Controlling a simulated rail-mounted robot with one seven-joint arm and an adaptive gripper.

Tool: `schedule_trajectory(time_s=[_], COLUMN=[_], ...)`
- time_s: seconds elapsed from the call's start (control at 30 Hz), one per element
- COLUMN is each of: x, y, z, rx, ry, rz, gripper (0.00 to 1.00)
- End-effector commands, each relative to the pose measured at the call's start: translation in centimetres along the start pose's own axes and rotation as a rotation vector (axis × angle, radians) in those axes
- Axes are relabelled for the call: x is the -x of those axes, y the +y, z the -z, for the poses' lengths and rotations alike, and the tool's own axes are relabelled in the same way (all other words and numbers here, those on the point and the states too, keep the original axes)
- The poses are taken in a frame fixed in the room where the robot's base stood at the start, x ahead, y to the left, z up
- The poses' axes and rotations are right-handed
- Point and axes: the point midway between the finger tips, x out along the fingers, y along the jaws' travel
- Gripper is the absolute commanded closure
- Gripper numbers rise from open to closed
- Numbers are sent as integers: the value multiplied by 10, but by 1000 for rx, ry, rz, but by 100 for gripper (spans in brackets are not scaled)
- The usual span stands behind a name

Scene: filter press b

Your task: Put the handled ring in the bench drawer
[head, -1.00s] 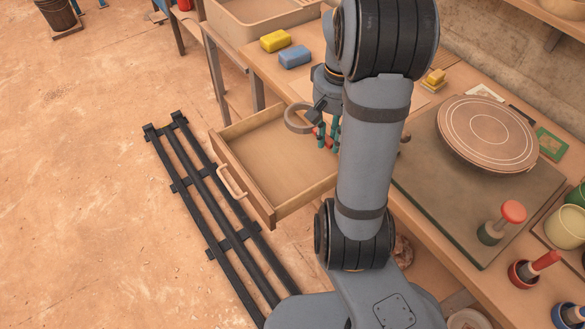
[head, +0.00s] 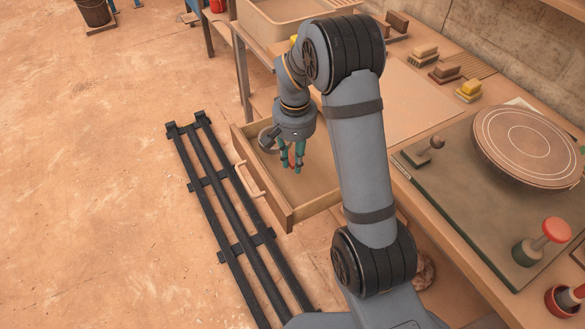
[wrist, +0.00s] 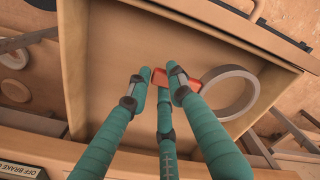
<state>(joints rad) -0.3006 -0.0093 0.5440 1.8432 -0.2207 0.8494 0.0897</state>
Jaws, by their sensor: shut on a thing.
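My gripper (head: 292,166) has green fingers and points down over the open bench drawer (head: 305,208). It is shut on the red handle (wrist: 180,76) of the handled ring. The grey ring (wrist: 251,101) extends to the right of the fingers in the wrist view. In the head view the ring (head: 263,140) is partly hidden behind my wrist, near the drawer's far end. The wrist view shows the wooden drawer (wrist: 110,62) empty below the ring. I cannot tell whether the ring touches the drawer bottom.
The bench top (head: 405,105) is right of the drawer, with several brushes and a green board carrying a round wheel disc (head: 525,145). A black rail (head: 225,215) runs along the floor left of the drawer. A tan basin (head: 285,15) stands at the back.

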Motion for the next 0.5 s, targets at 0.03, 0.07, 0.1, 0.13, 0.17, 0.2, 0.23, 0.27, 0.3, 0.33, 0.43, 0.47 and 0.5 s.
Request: schedule_trajectory(time_s=[0.03,0.07,0.1,0.13,0.17,0.2,0.23,0.27,0.3,0.33,0.43,0.47,0.5], x=[-2,-3,-5,-8,-11,-18,-23,-27,-33,-36,-43,-44,-44], y=[-3,-4,-5,-5,-5,-5,-5,-5,-5,-5,-5,-5,-5], z=[1,1,1,1,0,0,0,0,0,0,0,0,0], rx=[0,-1,-1,-2,-2,-2,-2,-2,-1,-1,-2,-2,-1], ry=[1,1,1,0,-2,-2,-4,-3,-2,-2,0,0,1], rz=[0,0,0,0,0,0,-1,0,-1,-1,1,1,1], gripper=[100,100,100,100,100,100,100,100,100,100,100,100,100])
